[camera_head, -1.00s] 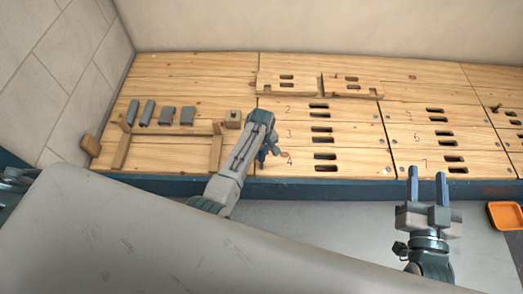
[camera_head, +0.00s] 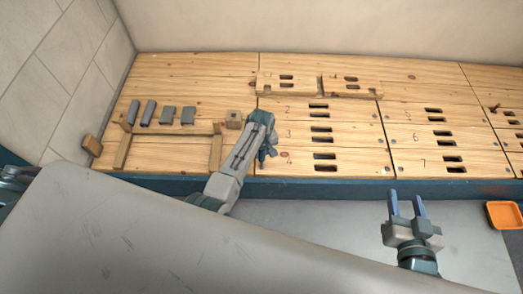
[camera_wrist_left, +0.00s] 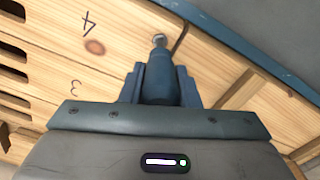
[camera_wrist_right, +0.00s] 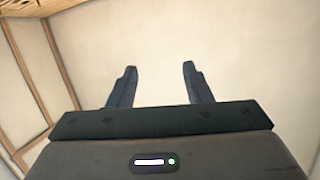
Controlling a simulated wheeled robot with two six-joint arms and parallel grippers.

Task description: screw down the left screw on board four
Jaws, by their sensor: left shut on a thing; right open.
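Board four (camera_head: 298,169), marked 4, is the front plank of the middle column, with two dark slots. Its label and a brown knot also show in the left wrist view (camera_wrist_left: 87,20). My left gripper (camera_head: 266,152) is over the left end of this board. In the left wrist view it is shut on a dark, driver-like tool (camera_wrist_left: 160,80) with a narrow metal tip. The tip points at the board near its left edge. The left screw is not clear; whether the tip touches it, I cannot tell. My right gripper (camera_head: 406,206) is open and empty, in front of the bench.
Several grey blocks (camera_head: 167,115) stand on the left planks near a wooden frame (camera_head: 122,152). A small wooden block with a hole (camera_head: 234,119) lies just left of my left arm. An orange tray (camera_head: 503,214) is at the far right.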

